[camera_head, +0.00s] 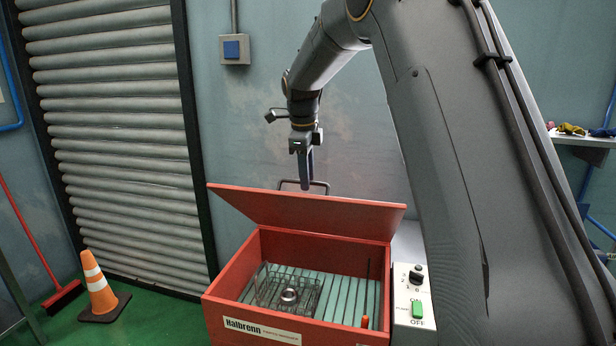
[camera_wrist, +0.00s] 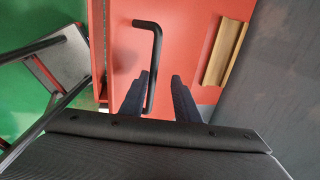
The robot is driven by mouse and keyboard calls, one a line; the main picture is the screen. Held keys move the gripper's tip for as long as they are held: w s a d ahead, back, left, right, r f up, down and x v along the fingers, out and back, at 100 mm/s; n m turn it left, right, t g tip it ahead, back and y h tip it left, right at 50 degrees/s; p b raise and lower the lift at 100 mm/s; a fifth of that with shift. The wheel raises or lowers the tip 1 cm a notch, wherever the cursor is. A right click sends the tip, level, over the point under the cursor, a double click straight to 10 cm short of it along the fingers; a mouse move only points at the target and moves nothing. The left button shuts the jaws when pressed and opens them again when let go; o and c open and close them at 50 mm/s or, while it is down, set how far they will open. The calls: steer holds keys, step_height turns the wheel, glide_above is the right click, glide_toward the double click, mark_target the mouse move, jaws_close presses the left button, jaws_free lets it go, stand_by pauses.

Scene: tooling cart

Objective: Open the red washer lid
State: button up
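The red washer stands low in the head view, its red lid (camera_head: 310,213) tilted up from the back of the open tub (camera_head: 222,303). The lid's dark bar handle (camera_head: 327,184) sticks up beyond its upper edge. My gripper (camera_head: 306,187) points down at this handle. In the wrist view the black handle (camera_wrist: 154,62) runs between my two open fingers (camera_wrist: 159,78), nearer the left one, with gaps showing. The red lid (camera_wrist: 180,35) lies behind it. The gripper looks open; whether a finger touches the bar, I cannot tell.
A wire basket with a metal ring part (camera_head: 289,296) sits in the tub. A control panel (camera_head: 414,300) with a knob and green switch is at the washer's right. An orange cone (camera_head: 97,285) and red broom (camera_head: 62,296) stand left. A wall is close behind.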

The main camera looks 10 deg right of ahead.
mark_target(314, 183)
steer(key=w+d+r+p, duration=0.2)
steer(key=w+r+p, duration=0.2)
steer(key=r, duration=0.3)
steer(key=shift+w+d+r+p, duration=0.15)
steer(key=shift+d+r+p, duration=0.1)
steer(key=shift+p, duration=0.4)
stand_by(0.3)
stand_by(0.5)
